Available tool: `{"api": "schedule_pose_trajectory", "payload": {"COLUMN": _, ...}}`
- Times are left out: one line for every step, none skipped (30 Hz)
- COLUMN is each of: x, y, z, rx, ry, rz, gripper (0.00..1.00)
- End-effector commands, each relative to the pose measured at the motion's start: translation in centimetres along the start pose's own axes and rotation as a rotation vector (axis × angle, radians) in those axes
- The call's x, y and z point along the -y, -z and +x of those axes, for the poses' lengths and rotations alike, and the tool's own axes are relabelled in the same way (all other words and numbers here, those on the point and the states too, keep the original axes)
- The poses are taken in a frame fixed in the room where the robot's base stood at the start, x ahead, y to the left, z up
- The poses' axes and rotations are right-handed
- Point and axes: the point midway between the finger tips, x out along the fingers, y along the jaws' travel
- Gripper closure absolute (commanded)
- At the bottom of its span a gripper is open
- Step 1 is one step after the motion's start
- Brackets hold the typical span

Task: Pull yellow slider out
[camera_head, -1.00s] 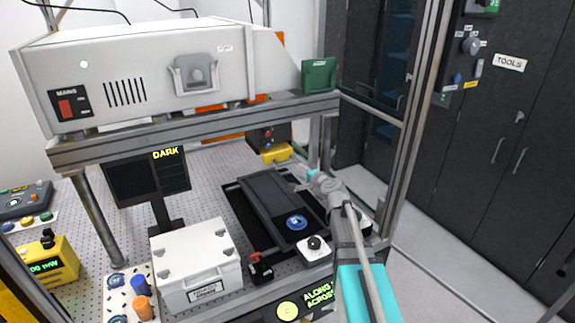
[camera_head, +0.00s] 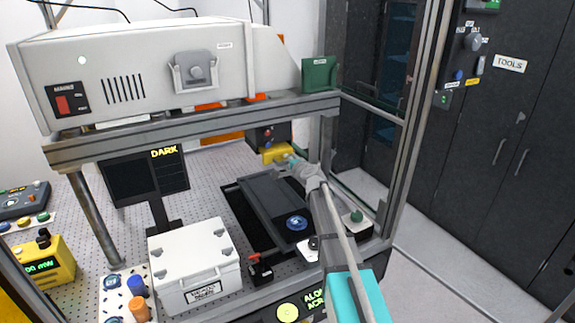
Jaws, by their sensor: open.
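A yellow block (camera_head: 275,154), which looks like the yellow slider, sticks out low on the front of a dark box (camera_head: 262,136) with red knobs. It sits beneath the overhead frame at the back of the table. My gripper (camera_head: 289,162) is open at the block's lower right edge. The fingertips are small in this view, so I cannot tell whether they touch the block or straddle it. Part of the gripper is hidden by my own wrist.
A metal post (camera_head: 328,140) stands right of my gripper, and a crossbeam (camera_head: 200,130) runs above. A white case (camera_head: 195,262) is at front left.

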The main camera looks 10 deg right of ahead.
Motion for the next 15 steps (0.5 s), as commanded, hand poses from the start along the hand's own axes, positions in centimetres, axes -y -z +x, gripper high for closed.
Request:
{"api": "schedule_pose_trajectory", "payload": {"x": 0.00, "y": 0.00, "z": 0.11, "rx": 0.000, "ry": 0.000, "rz": 0.000, "gripper": 0.49}}
{"api": "schedule_pose_trajectory", "payload": {"x": 0.00, "y": -0.01, "z": 0.11, "rx": 0.000, "ry": 0.000, "rz": 0.000, "gripper": 0.49}}
{"api": "schedule_pose_trajectory", "payload": {"x": 0.01, "y": -0.02, "z": 0.11, "rx": 0.000, "ry": 0.000, "rz": 0.000, "gripper": 0.49}}
{"api": "schedule_pose_trajectory", "payload": {"x": 0.01, "y": -0.02, "z": 0.10, "rx": 0.000, "ry": 0.000, "rz": 0.000, "gripper": 0.49}}
{"api": "schedule_pose_trajectory", "payload": {"x": 0.01, "y": -0.02, "z": 0.09, "rx": 0.000, "ry": 0.000, "rz": 0.000, "gripper": 0.49}}
{"api": "schedule_pose_trajectory", "payload": {"x": 0.01, "y": -0.02, "z": 0.08, "rx": 0.000, "ry": 0.000, "rz": 0.000, "gripper": 0.49}}
{"api": "schedule_pose_trajectory", "payload": {"x": 0.01, "y": -0.03, "z": 0.08, "rx": 0.000, "ry": 0.000, "rz": 0.000, "gripper": 0.49}}
{"api": "schedule_pose_trajectory", "payload": {"x": 0.01, "y": -0.03, "z": 0.08, "rx": 0.000, "ry": 0.000, "rz": 0.000, "gripper": 0.49}}
{"api": "schedule_pose_trajectory", "payload": {"x": 0.01, "y": -0.03, "z": 0.08, "rx": 0.000, "ry": 0.000, "rz": 0.000, "gripper": 0.51}}
{"api": "schedule_pose_trajectory", "payload": {"x": 0.01, "y": -0.03, "z": 0.08, "rx": 0.000, "ry": 0.000, "rz": 0.000, "gripper": 0.56}}
{"api": "schedule_pose_trajectory", "payload": {"x": 0.01, "y": -0.03, "z": 0.08, "rx": 0.000, "ry": 0.000, "rz": 0.000, "gripper": 0.62}}
{"api": "schedule_pose_trajectory", "payload": {"x": 0.01, "y": -0.03, "z": 0.08, "rx": 0.000, "ry": 0.000, "rz": 0.000, "gripper": 0.69}}
{"api": "schedule_pose_trajectory", "payload": {"x": 0.01, "y": -0.03, "z": 0.07, "rx": 0.000, "ry": 0.000, "rz": 0.000, "gripper": 0.75}}
{"api": "schedule_pose_trajectory", "payload": {"x": 0.01, "y": -0.03, "z": 0.07, "rx": 0.000, "ry": 0.000, "rz": 0.000, "gripper": 0.80}}
{"api": "schedule_pose_trajectory", "payload": {"x": 0.01, "y": -0.03, "z": 0.07, "rx": 0.001, "ry": 0.000, "rz": 0.000, "gripper": 0.88}}
